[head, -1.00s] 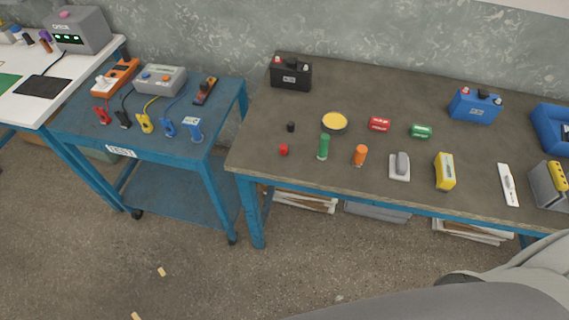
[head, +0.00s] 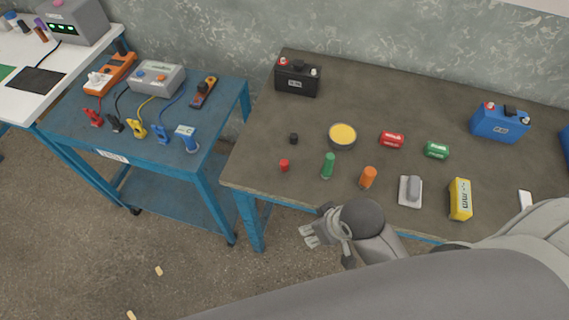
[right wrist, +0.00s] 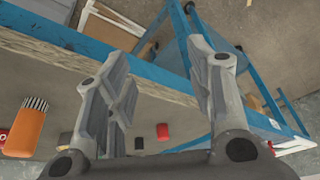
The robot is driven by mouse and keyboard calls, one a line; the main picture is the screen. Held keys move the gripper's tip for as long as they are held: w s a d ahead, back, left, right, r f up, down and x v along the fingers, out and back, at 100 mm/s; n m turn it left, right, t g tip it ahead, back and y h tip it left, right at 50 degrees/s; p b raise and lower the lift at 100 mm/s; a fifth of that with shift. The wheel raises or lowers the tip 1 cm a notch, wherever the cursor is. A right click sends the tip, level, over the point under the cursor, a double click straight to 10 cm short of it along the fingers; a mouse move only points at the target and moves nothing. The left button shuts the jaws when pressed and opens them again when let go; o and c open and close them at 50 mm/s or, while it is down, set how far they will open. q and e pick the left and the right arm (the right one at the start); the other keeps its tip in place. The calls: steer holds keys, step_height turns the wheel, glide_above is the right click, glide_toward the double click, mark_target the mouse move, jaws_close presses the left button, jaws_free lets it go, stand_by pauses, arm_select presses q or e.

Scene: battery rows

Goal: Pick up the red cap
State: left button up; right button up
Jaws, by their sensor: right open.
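The red cap (head: 284,165) is a small red cylinder near the front left of the brown table. It also shows in the right wrist view (right wrist: 163,131), in the gap between my two fingers, apart from them. My right gripper (head: 312,236) is in front of the table's front edge, below and slightly right of the cap in the head view. In the right wrist view its fingers (right wrist: 158,62) are spread and empty. My left gripper is not in view.
A black cap (head: 293,138) sits behind the red cap. The table is clear left of the cap. A blue cart (head: 185,92) stands further left.

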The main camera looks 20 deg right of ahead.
steer(key=w+a+r+n+y, duration=0.25)
steer(key=w+a+r, duration=0.2)
steer(key=a, duration=0.45)
step_height(320, 180, up, 4)
steer(key=n+g+h, duration=0.3)
steer(key=g+h, duration=0.1)
glide_above(284, 162)
steer(key=f, duration=0.4)
steer(key=shift+s+d+f+p, duration=0.2)
steer(key=shift+s+d+p, duration=0.05)
steer(key=shift+s+p, duration=0.1)
steer(key=shift+w+a+f+p, duration=0.15)
steer(key=shift+f+p, duration=0.2)
steer(key=shift+f, duration=1.05)
steer(key=shift+w+a+f+p, duration=0.15)
steer(key=shift+f+p, duration=0.15)
steer(key=shift+f, duration=1.1)
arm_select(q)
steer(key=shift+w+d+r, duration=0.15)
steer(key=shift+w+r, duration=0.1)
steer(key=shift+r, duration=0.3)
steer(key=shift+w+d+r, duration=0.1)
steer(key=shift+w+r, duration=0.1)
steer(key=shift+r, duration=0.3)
arm_select(e)
steer(key=shift+d, duration=0.1)
steer(key=shift+c, duration=0.5)
steer(key=c, duration=0.7)
